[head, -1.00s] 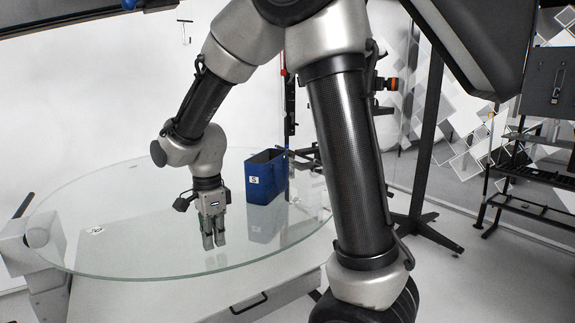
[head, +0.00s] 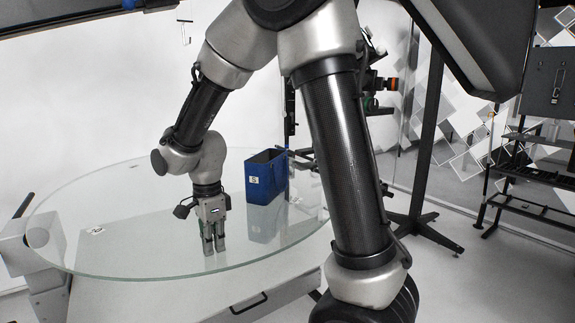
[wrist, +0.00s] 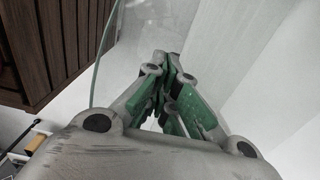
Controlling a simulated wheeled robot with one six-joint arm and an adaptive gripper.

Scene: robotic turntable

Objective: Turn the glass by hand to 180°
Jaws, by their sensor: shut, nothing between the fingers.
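The round glass top (head: 120,262) fills the left half of the head view, with a greenish edge. A small white marker (head: 95,231) lies on its left part. My gripper (head: 213,250) points down over the near middle of the glass. Its fingers are together and empty, with the tips at or very close to the surface; I cannot tell whether they touch. In the wrist view my gripper (wrist: 168,62) shows its green-sided fingers converging, and the curved glass edge (wrist: 103,50) passes on the left.
A blue open box (head: 262,183) with a white label stands on the glass, right of my gripper and farther back. A cabinet with a black handle (head: 249,303) is under the near edge. A black shelf rack (head: 530,200) stands at the right.

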